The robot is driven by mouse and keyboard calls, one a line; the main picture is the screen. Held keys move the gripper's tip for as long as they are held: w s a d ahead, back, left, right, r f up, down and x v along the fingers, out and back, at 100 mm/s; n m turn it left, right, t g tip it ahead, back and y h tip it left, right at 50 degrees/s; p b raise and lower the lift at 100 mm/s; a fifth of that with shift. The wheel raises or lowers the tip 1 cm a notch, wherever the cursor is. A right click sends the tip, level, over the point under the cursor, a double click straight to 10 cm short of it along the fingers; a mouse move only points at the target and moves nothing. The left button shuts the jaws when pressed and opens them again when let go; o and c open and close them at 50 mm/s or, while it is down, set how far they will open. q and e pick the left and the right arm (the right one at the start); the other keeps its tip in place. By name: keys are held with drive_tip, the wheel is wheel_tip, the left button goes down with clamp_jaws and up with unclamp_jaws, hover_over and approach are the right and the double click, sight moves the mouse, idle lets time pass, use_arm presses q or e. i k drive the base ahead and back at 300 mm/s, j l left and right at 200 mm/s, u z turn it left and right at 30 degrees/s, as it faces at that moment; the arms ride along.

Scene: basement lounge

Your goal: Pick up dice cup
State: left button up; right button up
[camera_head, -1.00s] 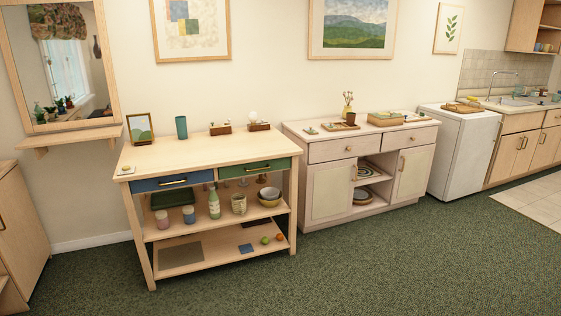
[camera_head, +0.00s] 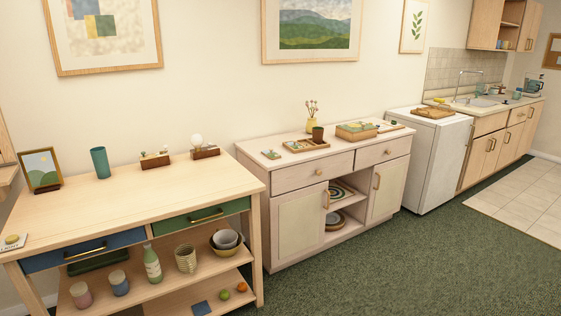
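A small dark brown cup (camera_head: 318,134) stands at the tray (camera_head: 298,147) on top of the white cabinet; it looks like the dice cup, though it is small in view. A taller teal cup (camera_head: 100,162) stands upright at the back of the wooden table. I cannot tell for certain which one is the dice cup. Neither of my grippers is in view.
The wooden table (camera_head: 110,208) with drawers is near, at the left. The white cabinet (camera_head: 298,222) stands beside it, holding a vase (camera_head: 312,123) and a box (camera_head: 356,131). A white appliance (camera_head: 430,165) is farther right. Green carpet (camera_head: 400,265) in front is clear.

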sight(317, 131)
drive_tip(key=i+l+z, duration=0.1)
drive_tip(key=i+z, duration=0.25)
drive_tip(key=i, duration=0.6)
drive_tip(key=i+j+z, duration=0.15)
drive_tip(key=i+z, duration=0.2)
drive_tip(key=i, duration=0.55)
drive_tip(key=i+j+z, duration=0.1)
drive_tip(key=i, duration=0.4)
drive_tip(key=i+j+z, duration=0.1)
drive_tip(key=i, duration=0.4)
drive_tip(key=i+j+z, duration=0.1)
drive_tip(key=i, duration=0.4)
drive_tip(key=i+j+z, duration=0.1)
drive_tip(key=i+j, duration=0.25)
drive_tip(key=i, duration=0.1)
